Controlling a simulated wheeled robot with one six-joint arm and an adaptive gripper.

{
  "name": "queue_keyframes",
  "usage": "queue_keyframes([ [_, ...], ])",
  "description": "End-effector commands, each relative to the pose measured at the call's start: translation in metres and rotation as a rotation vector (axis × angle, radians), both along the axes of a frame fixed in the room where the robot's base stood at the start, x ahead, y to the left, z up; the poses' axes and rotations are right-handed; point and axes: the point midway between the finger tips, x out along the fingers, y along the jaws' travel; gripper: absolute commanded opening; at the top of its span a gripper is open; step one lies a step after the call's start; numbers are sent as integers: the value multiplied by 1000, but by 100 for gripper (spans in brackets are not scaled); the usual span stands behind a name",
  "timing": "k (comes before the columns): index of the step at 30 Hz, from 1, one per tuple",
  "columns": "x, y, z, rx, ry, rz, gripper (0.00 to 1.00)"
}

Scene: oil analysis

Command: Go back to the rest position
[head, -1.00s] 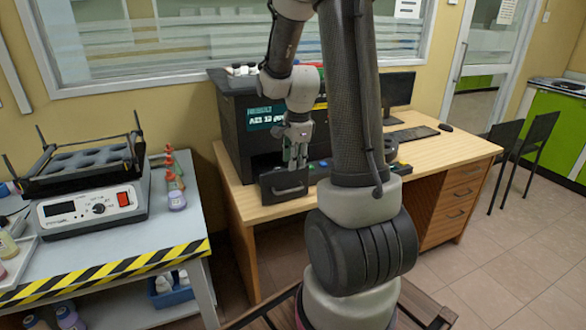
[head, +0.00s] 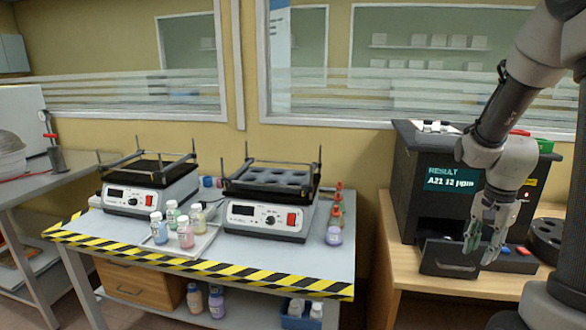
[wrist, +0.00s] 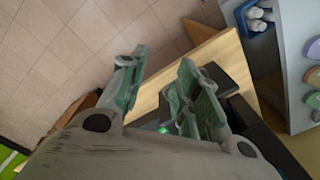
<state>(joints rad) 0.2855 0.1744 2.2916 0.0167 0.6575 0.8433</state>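My gripper (head: 482,250) hangs at the right in the head view, pointing down. It is in front of the black analyzer (head: 415,165), beside its pulled-out drawer (head: 447,262). In the wrist view my gripper (wrist: 160,85) shows two green-grey fingers spread apart with nothing between them. The analyzer's screen (head: 452,180) reads "RESULT A21 12 ppm". My arm comes down from the upper right and is bent at the elbow.
The analyzer stands on a wooden desk (head: 400,283). To the left is a grey bench (head: 335,262) with striped edging, two shakers (head: 150,190) (head: 270,205) and several small bottles (head: 187,235). A blue bin (head: 298,318) sits below. Tiled floor (wrist: 60,60) shows beyond the desk edge.

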Motion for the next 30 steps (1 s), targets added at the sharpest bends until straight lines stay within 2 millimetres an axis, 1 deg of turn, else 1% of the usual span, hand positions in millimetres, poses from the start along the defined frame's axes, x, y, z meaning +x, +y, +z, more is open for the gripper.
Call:
queue_keyframes([
  [3,-31,18,30,2,16,297,32],
  [9,-84,51,83,-26,-16,749,32],
  [12,-111,67,107,-61,-58,930,32],
  [15,-132,80,126,-109,-120,1036,32],
  [18,-143,90,141,-157,-194,1071,32],
  [24,-149,100,164,-222,-306,1111,32],
  [30,-149,103,166,-227,-320,1123,32],
])
